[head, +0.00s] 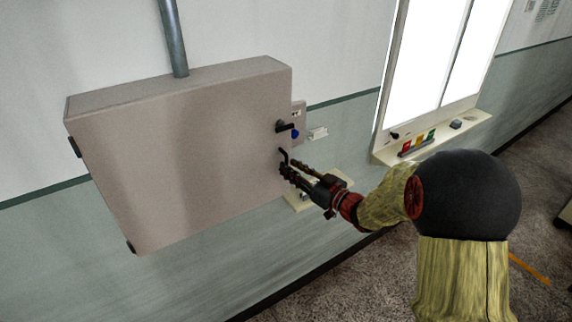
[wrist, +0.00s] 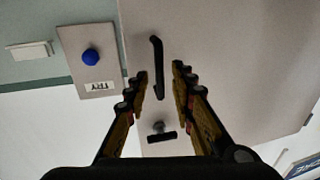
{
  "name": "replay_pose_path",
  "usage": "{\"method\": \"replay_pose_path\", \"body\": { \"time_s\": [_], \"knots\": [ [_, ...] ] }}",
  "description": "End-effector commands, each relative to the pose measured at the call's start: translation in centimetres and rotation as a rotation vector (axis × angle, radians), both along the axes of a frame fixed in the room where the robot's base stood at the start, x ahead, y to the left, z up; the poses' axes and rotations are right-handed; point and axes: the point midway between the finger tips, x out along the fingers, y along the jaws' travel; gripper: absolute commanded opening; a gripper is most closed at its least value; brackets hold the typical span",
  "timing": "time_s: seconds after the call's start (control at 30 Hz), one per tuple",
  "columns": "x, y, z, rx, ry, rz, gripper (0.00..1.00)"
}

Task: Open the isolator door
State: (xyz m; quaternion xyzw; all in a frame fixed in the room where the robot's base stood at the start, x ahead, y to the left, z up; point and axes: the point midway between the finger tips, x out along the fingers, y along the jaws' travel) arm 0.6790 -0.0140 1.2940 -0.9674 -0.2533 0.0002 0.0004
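The isolator is a grey box on the wall, and its door (head: 180,160) is closed. A black bar handle (head: 284,155) is near the door's right edge, with a black turn latch (head: 285,126) above it. The wrist view looks rotated: the handle (wrist: 157,67) is at the top middle and the latch (wrist: 162,135) is below it. My gripper (head: 290,167) is at the handle in the head view. In the wrist view my gripper (wrist: 160,78) is open, with one finger on each side of the handle's end. I cannot tell whether either finger touches it.
A plate with a blue button (wrist: 90,57) is beside the door edge, near a small white wall box (head: 317,133). A conduit (head: 173,40) rises from the box. A window sill (head: 430,140) holds small coloured items at right. Open floor (head: 380,275) lies below.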

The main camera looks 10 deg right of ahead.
Motion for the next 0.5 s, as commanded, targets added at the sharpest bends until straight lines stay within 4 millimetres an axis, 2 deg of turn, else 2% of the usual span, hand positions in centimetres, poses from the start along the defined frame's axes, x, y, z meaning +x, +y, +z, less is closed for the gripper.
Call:
{"method": "replay_pose_path", "body": {
  "time_s": [0.2, 0.5],
  "knots": [
    [2.2, 1.2, 0.1, 0.0, -0.001, 0.001, 0.25],
    [2.6, 1.4, 0.0, 0.0, 0.0, -0.002, 0.25]
  ]
}}
